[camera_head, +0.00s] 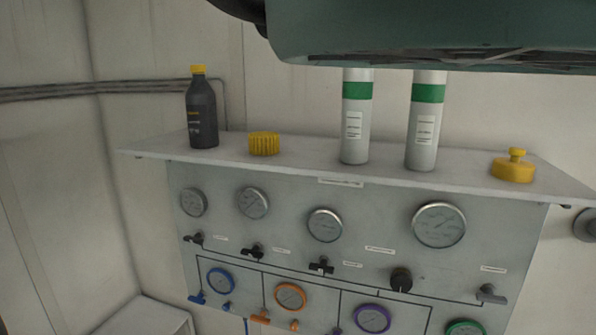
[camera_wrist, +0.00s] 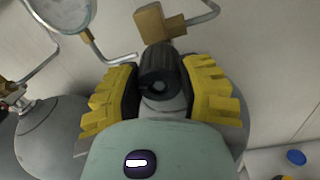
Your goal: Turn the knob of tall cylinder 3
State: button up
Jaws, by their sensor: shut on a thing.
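In the wrist view, my gripper (camera_wrist: 164,92) has its two yellow ridged fingers closed on a black ribbed knob (camera_wrist: 161,66), one finger on each side. The knob sits at the top of a grey cylinder, mostly hidden behind the fingers and my gripper's body. No number shows on it, so I cannot tell from these frames which cylinder it is. The head view shows neither my gripper nor this knob; a green-grey part of my arm covers its top edge.
A second grey cylinder (camera_wrist: 45,140) stands at left in the wrist view. A brass fitting with a bent pipe (camera_wrist: 158,24) and a round gauge (camera_wrist: 64,12) are close to the knob. In the head view, a gauge panel (camera_head: 290,262) carries a shelf (camera_head: 300,162) with bottles.

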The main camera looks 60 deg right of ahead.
jog(key=shift+c, duration=1.2)
